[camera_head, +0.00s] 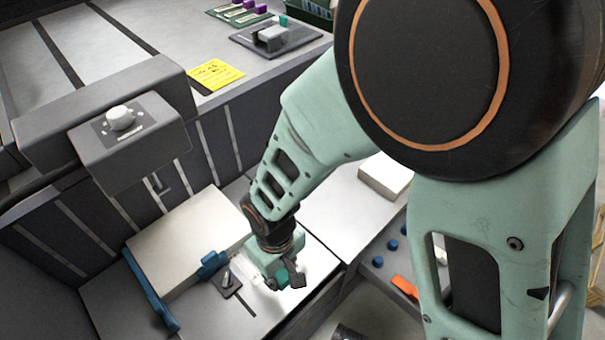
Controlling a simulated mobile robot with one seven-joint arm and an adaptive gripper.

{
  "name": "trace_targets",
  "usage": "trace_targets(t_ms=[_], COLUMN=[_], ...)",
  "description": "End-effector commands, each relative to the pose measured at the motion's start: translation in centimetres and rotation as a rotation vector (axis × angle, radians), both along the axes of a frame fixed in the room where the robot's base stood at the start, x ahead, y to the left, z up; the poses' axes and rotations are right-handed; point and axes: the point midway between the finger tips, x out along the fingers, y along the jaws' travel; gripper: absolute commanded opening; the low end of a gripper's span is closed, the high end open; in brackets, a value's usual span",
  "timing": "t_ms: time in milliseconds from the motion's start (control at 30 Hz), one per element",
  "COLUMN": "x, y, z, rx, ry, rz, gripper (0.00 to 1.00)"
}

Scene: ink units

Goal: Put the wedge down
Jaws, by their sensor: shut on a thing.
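My gripper (290,273) is low over the light work surface at the lower middle, pointing down and to the right. Its dark fingers are shut on a small teal piece (282,278), which I take to be the wedge. Most of the piece is hidden by the fingers, so its shape does not show clearly. I cannot tell whether it touches the surface below.
A pale block of sheets (190,235) lies left of my gripper between blue guides (150,290). A small dark plate with a lever (227,281) sits close by. A tray with blue knobs and an orange piece (404,286) is to the right.

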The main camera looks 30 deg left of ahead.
Motion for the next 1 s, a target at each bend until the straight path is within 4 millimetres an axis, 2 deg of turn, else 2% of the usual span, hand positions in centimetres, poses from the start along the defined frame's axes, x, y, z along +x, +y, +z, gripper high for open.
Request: trace_targets(t_ms=[33, 167, 300, 400, 733, 900, 1000], x=[0.6, 2.0, 3.0, 3.4, 4.3, 4.2, 4.3], y=[1.2, 4.0, 5.8, 6.8, 8.4, 8.2, 8.3], z=[-0.9, -2.3, -5.0, -6.2, -8.4, -10.9, -11.0], rx=[0.0, 0.0, -0.002, -0.001, -0.001, -0.002, 0.001], ry=[0.001, 0.001, 0.001, 0.0, 0.0, 0.001, -0.001], rz=[0.0, 0.0, 0.001, 0.002, 0.002, 0.001, 0.001], gripper=[0.01, 0.01, 0.01, 0.01, 0.01, 0.01, 0.01])
